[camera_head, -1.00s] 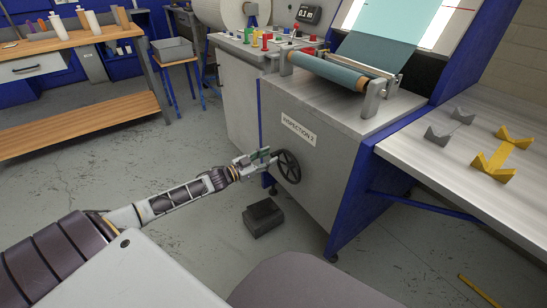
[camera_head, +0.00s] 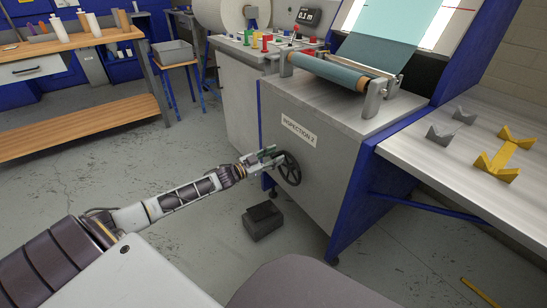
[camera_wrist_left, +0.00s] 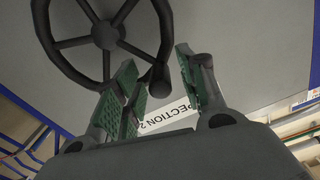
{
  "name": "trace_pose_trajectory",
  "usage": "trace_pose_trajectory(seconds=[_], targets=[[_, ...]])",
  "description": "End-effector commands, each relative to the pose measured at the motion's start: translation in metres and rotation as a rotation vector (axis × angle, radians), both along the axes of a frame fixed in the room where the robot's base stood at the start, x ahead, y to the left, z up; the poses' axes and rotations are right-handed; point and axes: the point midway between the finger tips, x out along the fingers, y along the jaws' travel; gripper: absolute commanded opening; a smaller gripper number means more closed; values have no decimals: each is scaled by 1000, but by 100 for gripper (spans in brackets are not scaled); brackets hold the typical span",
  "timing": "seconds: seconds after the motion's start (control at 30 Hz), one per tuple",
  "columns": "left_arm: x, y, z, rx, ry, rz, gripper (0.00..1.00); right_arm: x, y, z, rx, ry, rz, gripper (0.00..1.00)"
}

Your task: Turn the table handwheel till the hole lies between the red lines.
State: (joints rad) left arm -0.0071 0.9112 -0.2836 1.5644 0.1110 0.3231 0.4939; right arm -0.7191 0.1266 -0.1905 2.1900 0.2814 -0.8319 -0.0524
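The black spoked handwheel (camera_head: 290,168) is on the grey front panel of the inspection table (camera_head: 310,180), under the label "INSPECTION 2". My left gripper (camera_head: 271,157) is at the wheel's left side. In the left wrist view the handwheel (camera_wrist_left: 105,35) fills the upper left, and its stubby handle (camera_wrist_left: 158,80) shows between the two parted green-padded fingers (camera_wrist_left: 157,60). I cannot tell whether either finger touches the handle. Teal cloth (camera_head: 385,40) runs up from the roller over the lit screen. A short red line (camera_head: 462,8) shows at the screen's upper right. I see no hole. My right gripper is out of view.
A dark box (camera_head: 263,221) stands on the floor below the wheel. A side table (camera_head: 470,165) with grey and yellow V-shaped supports is at right. A wooden workbench (camera_head: 80,110) and a blue-legged stool (camera_head: 178,65) are at left.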

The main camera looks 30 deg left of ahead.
Motion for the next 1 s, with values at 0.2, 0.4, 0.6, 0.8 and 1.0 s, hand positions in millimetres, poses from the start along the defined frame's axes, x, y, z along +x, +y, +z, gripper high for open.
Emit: trace_pose_trajectory(seconds=[0.2,0.4,0.6,0.8,1.0], targets=[[0,0,0,0,0,0,11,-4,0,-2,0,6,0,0],[0,0,0,0,0,0,0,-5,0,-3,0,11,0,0],[0,0,0,0,0,0,0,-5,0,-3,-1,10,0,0],[-1,-1,0,13,-4,-1,0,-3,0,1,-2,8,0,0],[-2,-4,3,50,-20,-1,0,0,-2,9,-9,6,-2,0]])
